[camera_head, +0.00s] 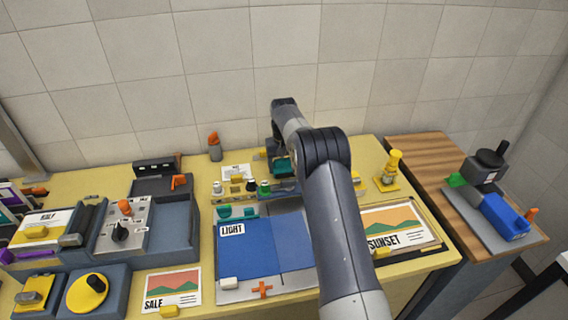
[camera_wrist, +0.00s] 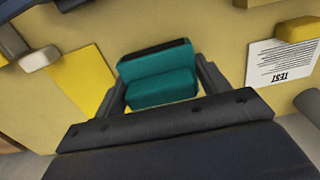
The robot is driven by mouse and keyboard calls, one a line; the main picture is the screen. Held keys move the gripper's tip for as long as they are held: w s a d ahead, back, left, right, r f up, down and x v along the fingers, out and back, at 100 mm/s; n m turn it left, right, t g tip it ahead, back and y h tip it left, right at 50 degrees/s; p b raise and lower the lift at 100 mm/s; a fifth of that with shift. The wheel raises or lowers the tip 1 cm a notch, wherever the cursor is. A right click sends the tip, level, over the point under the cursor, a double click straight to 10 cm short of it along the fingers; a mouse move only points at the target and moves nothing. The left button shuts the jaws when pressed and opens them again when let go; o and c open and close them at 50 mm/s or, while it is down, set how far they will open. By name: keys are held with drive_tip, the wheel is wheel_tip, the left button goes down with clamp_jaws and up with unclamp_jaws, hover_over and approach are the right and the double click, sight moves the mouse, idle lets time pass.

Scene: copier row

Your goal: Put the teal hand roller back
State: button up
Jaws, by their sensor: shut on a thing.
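The teal hand roller (camera_wrist: 162,88) sits between the two fingers of my gripper (camera_wrist: 160,80) in the wrist view, and the gripper is shut on it. It has a teal body and a dark strip along its far edge. In the head view the teal roller (camera_head: 283,166) shows small below my gripper (camera_head: 280,154), at the back of the yellow table near the wall. My arm hides part of that area. A grey piece with teal marks (camera_head: 237,211) lies at the back edge of the blue sheet; I cannot tell whether it is a holder.
The yellow table (camera_head: 210,180) carries a blue LIGHT sheet (camera_head: 262,248), a SUNSET print (camera_head: 398,232), a row of small bottles (camera_head: 242,187) and an orange-topped bottle (camera_head: 215,147). Grey machines (camera_head: 150,225) stand left. A yellow stamp (camera_head: 388,172) stands right. The wall is close behind.

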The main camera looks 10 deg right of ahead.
sight(282, 160)
drive_tip(key=shift+s+f, duration=0.15)
drive_tip(key=shift+f, duration=0.45)
drive_tip(key=o, duration=0.6)
drive_tip(key=shift+f, duration=0.2)
drive_tip(key=shift+o, duration=1.4)
drive_tip(key=shift+r, duration=0.15)
drive_tip(key=shift+r, duration=0.1)
drive_tip(key=shift+w+r+b, duration=0.2)
drive_tip(key=shift+b, duration=0.2)
drive_tip(key=r, duration=1.1)
drive_tip(key=shift+s+a+r, duration=0.1)
drive_tip(key=shift+s+a, duration=0.05)
drive_tip(key=shift+a, duration=0.15)
